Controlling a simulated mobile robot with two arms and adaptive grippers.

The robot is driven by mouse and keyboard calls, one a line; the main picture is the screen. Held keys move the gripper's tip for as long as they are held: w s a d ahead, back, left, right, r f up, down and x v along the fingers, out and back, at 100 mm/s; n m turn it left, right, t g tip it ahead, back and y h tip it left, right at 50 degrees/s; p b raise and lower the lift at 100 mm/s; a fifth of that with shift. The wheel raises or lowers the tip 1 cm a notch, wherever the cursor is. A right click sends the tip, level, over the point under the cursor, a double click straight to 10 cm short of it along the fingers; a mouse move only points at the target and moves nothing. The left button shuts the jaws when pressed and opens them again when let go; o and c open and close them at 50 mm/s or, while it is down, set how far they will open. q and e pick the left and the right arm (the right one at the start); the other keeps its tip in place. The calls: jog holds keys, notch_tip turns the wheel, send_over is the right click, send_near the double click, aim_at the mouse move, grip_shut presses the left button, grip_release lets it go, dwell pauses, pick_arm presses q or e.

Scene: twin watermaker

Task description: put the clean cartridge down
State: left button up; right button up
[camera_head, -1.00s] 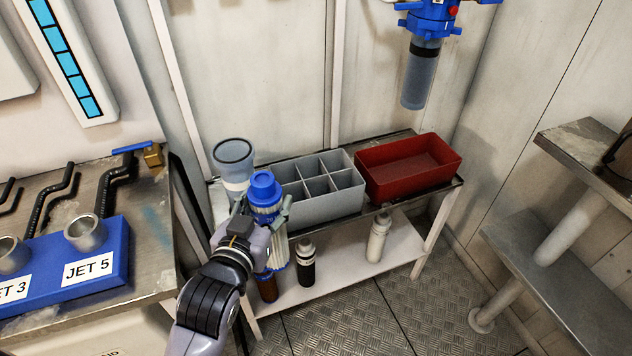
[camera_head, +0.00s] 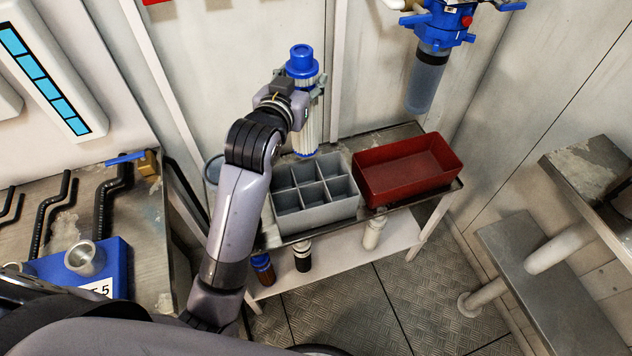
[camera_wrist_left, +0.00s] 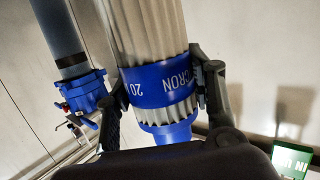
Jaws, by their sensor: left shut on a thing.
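The clean cartridge (camera_head: 307,121) is a pale pleated cylinder with blue ends. My left gripper (camera_head: 308,88) is shut on it near its upper blue band. The cartridge is upright, its lower end at the back edge of the grey divided crate (camera_head: 318,212) in the head view. I cannot tell whether it touches anything there. In the left wrist view the cartridge (camera_wrist_left: 150,35) shows between both fingers of the left gripper (camera_wrist_left: 160,90), with printed letters on its blue band. The crate's visible compartments look empty. My right gripper is not in view.
A red bin (camera_head: 408,178) stands right of the crate on the bench. A clear cup (camera_head: 213,168) is partly hidden behind my left arm. Several bottles stand on the lower shelf (camera_head: 335,257). A blue filter housing (camera_head: 432,50) hangs on the wall.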

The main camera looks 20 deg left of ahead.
aim_at(302, 154)
pick_arm(q)
jog(key=shift+w+f, duration=0.15)
jog(key=shift+w, duration=0.1)
jog(key=f, duration=0.6)
jog(key=f+b, duration=0.1)
jog(key=f, duration=0.5)
jog(key=f+b, duration=0.1)
jog(key=f, duration=0.6)
jog(key=shift+s, duration=0.25)
jog(key=shift+f, duration=0.1)
jog(key=o, duration=1.6)
jog(key=shift+o, duration=0.2)
jog(key=shift+s, duration=0.2)
jog(key=v, duration=1.1)
jog(key=shift+s, duration=0.3)
